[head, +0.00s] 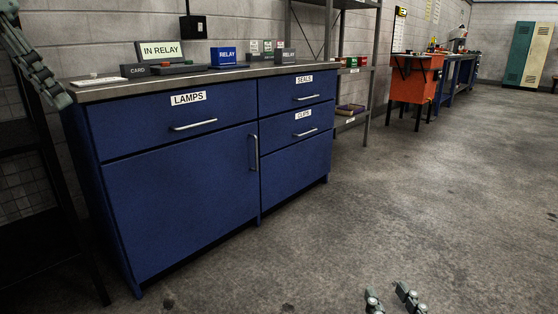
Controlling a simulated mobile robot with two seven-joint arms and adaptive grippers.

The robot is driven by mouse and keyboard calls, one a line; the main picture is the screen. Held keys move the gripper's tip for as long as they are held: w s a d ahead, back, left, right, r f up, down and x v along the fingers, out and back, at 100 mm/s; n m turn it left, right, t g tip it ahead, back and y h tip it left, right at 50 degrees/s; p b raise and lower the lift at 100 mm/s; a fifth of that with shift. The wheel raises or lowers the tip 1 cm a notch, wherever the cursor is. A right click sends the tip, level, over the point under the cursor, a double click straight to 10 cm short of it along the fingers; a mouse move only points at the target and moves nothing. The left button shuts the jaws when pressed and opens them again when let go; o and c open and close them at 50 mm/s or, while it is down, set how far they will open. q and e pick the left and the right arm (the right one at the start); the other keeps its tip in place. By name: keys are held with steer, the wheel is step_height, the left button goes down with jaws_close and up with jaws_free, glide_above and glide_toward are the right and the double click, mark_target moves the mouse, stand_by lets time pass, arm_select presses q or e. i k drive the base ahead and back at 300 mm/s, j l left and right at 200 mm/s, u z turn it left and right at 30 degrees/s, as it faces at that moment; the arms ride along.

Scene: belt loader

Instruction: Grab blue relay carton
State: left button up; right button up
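A small blue carton labelled RELAY (223,56) stands upright on the grey worktop of the blue cabinet, toward the back. My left gripper (58,95) hangs at the left edge, in front of the worktop's left end and well apart from the carton. Its fingers overlap in this view, so its opening is unclear. My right gripper (388,298) shows at the bottom edge, over the floor, with its two fingers apart and nothing between them. It is far from the carton.
The blue cabinet (180,205) has closed drawers labelled LAMPS, SEALS and CLIPS. An IN RELAY sign (160,50) and a dark box with buttons (178,69) stand left of the carton. Small labelled boxes (285,55) stand right. Open floor (430,190) lies right of the cabinet.

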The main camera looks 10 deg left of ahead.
mark_target(226, 56)
steer(key=i+j, duration=0.15)
steer(key=i, duration=0.35)
steer(key=i+j, duration=0.15)
steer(key=i, duration=0.35)
steer(key=i+j, duration=0.2)
steer(key=i, duration=0.3)
steer(key=l+z, duration=0.05)
